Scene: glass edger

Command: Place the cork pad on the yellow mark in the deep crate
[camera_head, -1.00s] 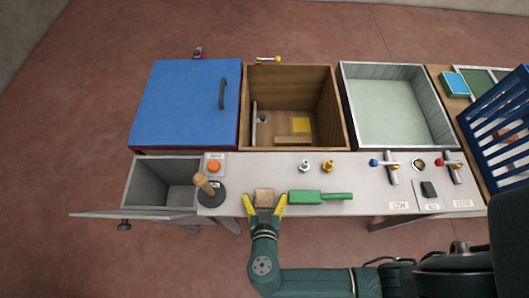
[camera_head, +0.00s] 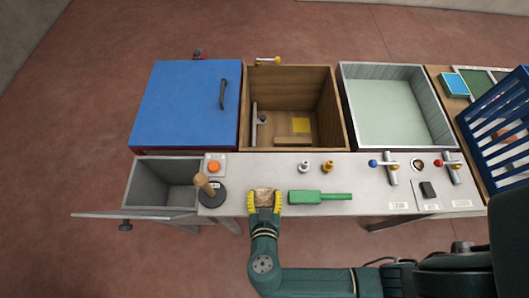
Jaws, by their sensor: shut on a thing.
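The cork pad (camera_head: 264,197) is a small brown block at the front edge of the white bench. My gripper (camera_head: 264,203) is shut on it, with one yellow finger on each side. The deep crate (camera_head: 338,128) is the wooden box behind the bench, open at the top. The yellow mark (camera_head: 301,125) is a flat square on the crate's floor, toward its right side. My gripper is in front of the crate, outside it.
Inside the crate are a wooden block (camera_head: 292,141) and an upright grey piece (camera_head: 254,125). A green paddle (camera_head: 320,197) lies right of my gripper. A black-based knob handle (camera_head: 212,195) stands left. A blue-lidded box (camera_head: 185,103) and a pale tray (camera_head: 398,107) flank the crate.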

